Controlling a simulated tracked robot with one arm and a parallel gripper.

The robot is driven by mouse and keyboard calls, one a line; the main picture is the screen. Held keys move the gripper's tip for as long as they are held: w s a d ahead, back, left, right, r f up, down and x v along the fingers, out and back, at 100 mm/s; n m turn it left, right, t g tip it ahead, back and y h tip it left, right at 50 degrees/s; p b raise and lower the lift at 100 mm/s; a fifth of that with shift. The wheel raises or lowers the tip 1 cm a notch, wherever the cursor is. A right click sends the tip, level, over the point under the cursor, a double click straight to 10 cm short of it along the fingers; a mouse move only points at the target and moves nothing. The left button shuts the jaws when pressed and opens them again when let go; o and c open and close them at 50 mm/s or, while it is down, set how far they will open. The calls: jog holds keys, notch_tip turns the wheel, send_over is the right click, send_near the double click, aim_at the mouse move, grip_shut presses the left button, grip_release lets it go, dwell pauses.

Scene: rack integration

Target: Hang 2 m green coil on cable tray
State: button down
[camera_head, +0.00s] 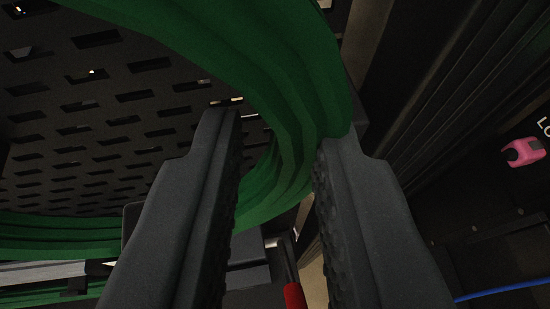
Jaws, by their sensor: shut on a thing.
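A thick green coil (215,50) loops across the top of the view and bends down between the fingers of my gripper (278,165). The gripper is shut on the coil's right-hand bend, with one dark finger on each side. More green strands of the loop (55,235) run along the lower left. A dark panel with rows of slots (110,110), which looks like the perforated cable tray, fills the left behind the coil. I cannot tell whether the coil touches it. The coil's top runs out of the frame.
A dark ridged rack post (425,110) stands on the right. A pink clip-like part (523,152) sits at the far right, with a blue cable (505,289) below it. A red piece (293,295) shows low between the fingers. Pale bars lie at the lower left.

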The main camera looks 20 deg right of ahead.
jog(key=shift+w+d, duration=0.2)
jog(key=shift+w, duration=0.5)
jog(key=shift+w+d, duration=0.2)
jog(key=shift+w, duration=0.5)
dwell(0.6)
jog(key=shift+w+d+f+b, duration=0.15)
jog(key=shift+w+f+b, duration=0.4)
jog(key=shift+w, duration=0.15)
dwell(1.2)
dwell(0.6)
jog(key=c, duration=1.2)
grip_release()
jog(key=shift+s, duration=0.1)
jog(key=b+v, duration=0.1)
jog(key=v, duration=1.3)
jog(key=w+a+r+n+t+y, duration=0.2)
jog(key=w+a+r, duration=0.1)
jog(key=a+r, duration=1.15)
jog(key=s+a+r+n+y, duration=0.1)
jog(key=s+a+r, duration=0.2)
jog(key=a+r, duration=0.3)
jog(key=s+a+r+n+t+y, duration=0.1)
jog(key=s+a+r, duration=0.3)
jog(key=a, duration=0.9)
notch_tip(320, 180, up, 3)
jog(key=shift+r+n+y, duration=0.25)
jog(key=shift+n+y, duration=0.25)
jog(key=shift+y, duration=0.3)
